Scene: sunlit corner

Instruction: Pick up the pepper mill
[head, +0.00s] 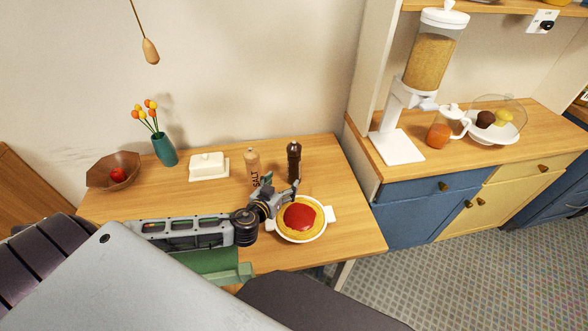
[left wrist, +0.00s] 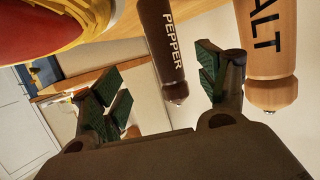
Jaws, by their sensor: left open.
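The dark brown pepper mill (head: 294,160) stands upright on the wooden table, near its back right. In the left wrist view the pepper mill (left wrist: 163,45) shows its "PEPPER" lettering and appears upside down. My left gripper (head: 281,186) is open and empty, just in front of the mill in the head view. In the left wrist view the mill lies between the two fingers (left wrist: 160,90), with gaps on both sides. I cannot tell how deep it sits between them. My right gripper is not in view.
A light wooden salt mill (head: 252,165) stands left of the pepper mill, close beside a finger in the wrist view. A plate (head: 323,228) of food with red sauce lies in front. A butter dish (head: 207,167), teal vase (head: 164,150) and bowl (head: 103,182) stand further left.

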